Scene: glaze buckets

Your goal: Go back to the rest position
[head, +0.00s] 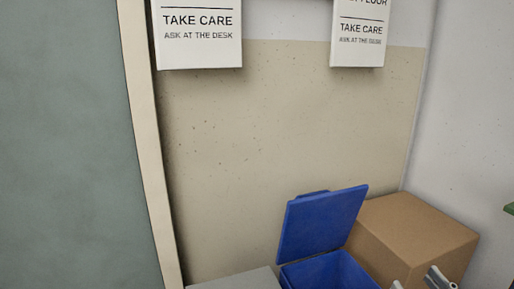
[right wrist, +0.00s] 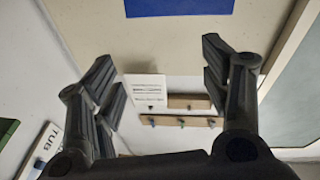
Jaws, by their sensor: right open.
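My right gripper (right wrist: 165,85) is in the right wrist view with its two dark fingers spread wide apart. Nothing is between them. Two pale grey tips (head: 438,278) at the bottom edge of the head view, in front of the blue bin and cardboard box, look like part of it. My left gripper is not in the head view. A blue bin (head: 328,272) stands at the bottom with its blue lid (head: 322,224) raised. The bin's lower part is cut off and its contents are hidden.
A cardboard box (head: 412,234) stands right of the bin, and a grey surface (head: 236,281) lies left of it. Two white signs (head: 199,35) (head: 358,35) hang on the wall. The right wrist view shows a wooden peg rail (right wrist: 182,121) and a blue panel (right wrist: 178,7).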

